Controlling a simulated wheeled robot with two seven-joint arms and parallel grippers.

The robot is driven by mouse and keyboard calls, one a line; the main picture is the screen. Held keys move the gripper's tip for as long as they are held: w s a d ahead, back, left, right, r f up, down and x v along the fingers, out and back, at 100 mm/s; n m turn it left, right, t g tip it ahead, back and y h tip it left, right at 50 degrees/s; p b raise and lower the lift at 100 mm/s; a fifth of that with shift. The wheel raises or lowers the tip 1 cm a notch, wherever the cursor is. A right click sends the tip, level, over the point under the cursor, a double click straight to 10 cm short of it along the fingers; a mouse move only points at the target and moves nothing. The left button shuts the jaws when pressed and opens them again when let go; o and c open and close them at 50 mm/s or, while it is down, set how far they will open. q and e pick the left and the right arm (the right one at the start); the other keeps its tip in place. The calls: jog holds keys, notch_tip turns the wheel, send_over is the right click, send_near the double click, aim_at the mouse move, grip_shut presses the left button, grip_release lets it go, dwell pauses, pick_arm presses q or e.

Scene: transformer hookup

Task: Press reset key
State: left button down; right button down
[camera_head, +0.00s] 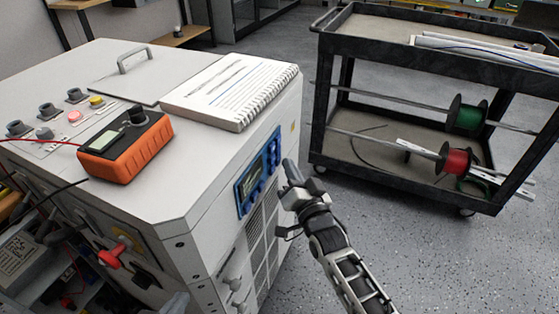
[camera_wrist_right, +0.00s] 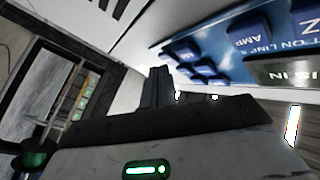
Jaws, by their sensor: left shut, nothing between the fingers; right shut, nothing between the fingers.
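A blue keypad panel (camera_head: 258,172) with a small display is mounted on the side face of the white cabinet (camera_head: 190,215). In the right wrist view the panel (camera_wrist_right: 215,50) fills the upper right, with several dark blue keys and a grey display strip (camera_wrist_right: 285,71). One key reads AMP (camera_wrist_right: 247,36); I cannot tell which key is reset. My right gripper (camera_head: 289,166) is shut and empty, just right of the panel. Its shut fingers (camera_wrist_right: 158,88) show below left of the keys, apparently apart from them. My left gripper is not in view.
An orange meter (camera_head: 128,150) and a spiral notebook (camera_head: 232,92) lie on the cabinet top. Vent slots (camera_head: 262,235) are below the panel. A black cart (camera_head: 430,85) with red and green spools stands to the right. Grey floor lies between.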

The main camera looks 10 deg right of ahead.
jog(key=shift+w+a, duration=0.2)
jog(key=shift+a, duration=0.1)
dwell(0.4)
dwell(0.4)
jog(key=shift+s+d+p, duration=0.35)
jog(key=shift+s+d, duration=0.15)
jog(key=shift+d, duration=0.15)
jog(key=s+d, duration=0.1)
jog(key=s+d+p, duration=0.1)
jog(key=d+p, duration=0.1)
jog(key=d, duration=0.1)
jog(key=shift+s+d, duration=0.1)
jog(key=shift+s, duration=0.3)
dwell(0.8)
